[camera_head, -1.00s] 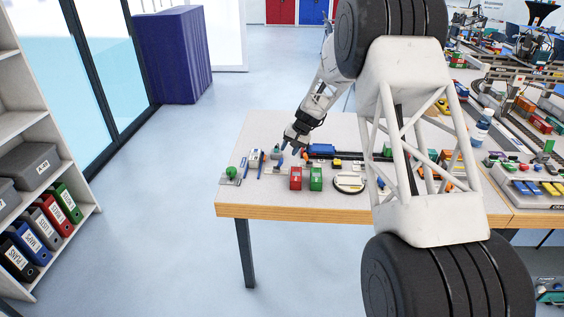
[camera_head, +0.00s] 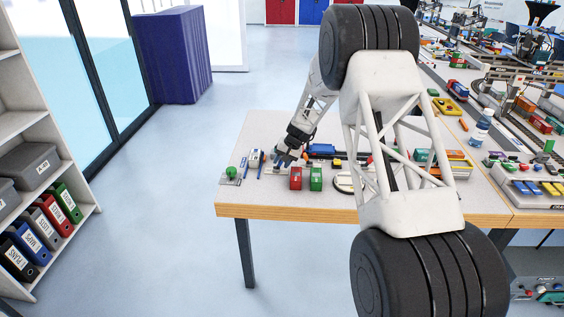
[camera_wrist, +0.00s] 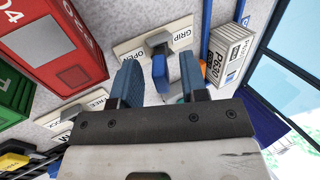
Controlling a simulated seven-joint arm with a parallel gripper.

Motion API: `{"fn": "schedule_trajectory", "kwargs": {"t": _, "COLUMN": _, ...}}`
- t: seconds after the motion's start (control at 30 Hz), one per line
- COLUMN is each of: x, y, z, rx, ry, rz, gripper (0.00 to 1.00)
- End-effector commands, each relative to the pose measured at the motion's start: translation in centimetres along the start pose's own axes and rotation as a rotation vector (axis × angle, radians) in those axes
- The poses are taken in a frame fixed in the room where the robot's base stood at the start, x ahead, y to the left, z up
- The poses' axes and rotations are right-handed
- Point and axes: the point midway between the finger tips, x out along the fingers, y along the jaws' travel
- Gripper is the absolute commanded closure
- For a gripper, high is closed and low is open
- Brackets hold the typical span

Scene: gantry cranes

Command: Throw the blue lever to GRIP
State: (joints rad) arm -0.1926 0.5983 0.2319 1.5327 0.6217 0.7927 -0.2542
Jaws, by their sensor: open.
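The blue lever (camera_wrist: 160,70) shows in the wrist view, rising from a grey pivot on a pale plate (camera_wrist: 143,46). The plate reads OPEN on its left and GRIP on its right. I cannot tell which side the lever leans to. My gripper (camera_wrist: 159,84) is open, with one blue-grey finger on each side of the lever. Whether either finger touches it is not clear. In the head view my gripper (camera_head: 283,160) is low over the left part of the table and hides the lever.
A red container (camera_wrist: 50,45) and a green container (camera_wrist: 14,92) stand left of the plate in the wrist view. A white container (camera_wrist: 230,50) stands close on the right. Another labelled plate (camera_wrist: 80,112) lies nearby. A green knob (camera_head: 231,171) is near the table's left edge.

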Motion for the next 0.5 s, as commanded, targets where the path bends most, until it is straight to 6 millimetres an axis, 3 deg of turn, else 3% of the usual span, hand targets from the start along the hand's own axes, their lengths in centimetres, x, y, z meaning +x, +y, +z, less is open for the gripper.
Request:
{"fn": "schedule_trajectory", "kwargs": {"t": 0.07, "x": -0.01, "y": 0.0, "z": 0.0, "rx": 0.0, "ry": 0.0, "rz": 0.0, "gripper": 0.6}}
{"fn": "schedule_trajectory", "kwargs": {"t": 0.33, "x": -0.02, "y": 0.01, "z": 0.0, "rx": 0.0, "ry": 0.0, "rz": 0.0, "gripper": 0.99}}
{"fn": "schedule_trajectory", "kwargs": {"t": 0.5, "x": -0.02, "y": 0.01, "z": 0.0, "rx": 0.0, "ry": 0.0, "rz": 0.001, "gripper": 1.0}}
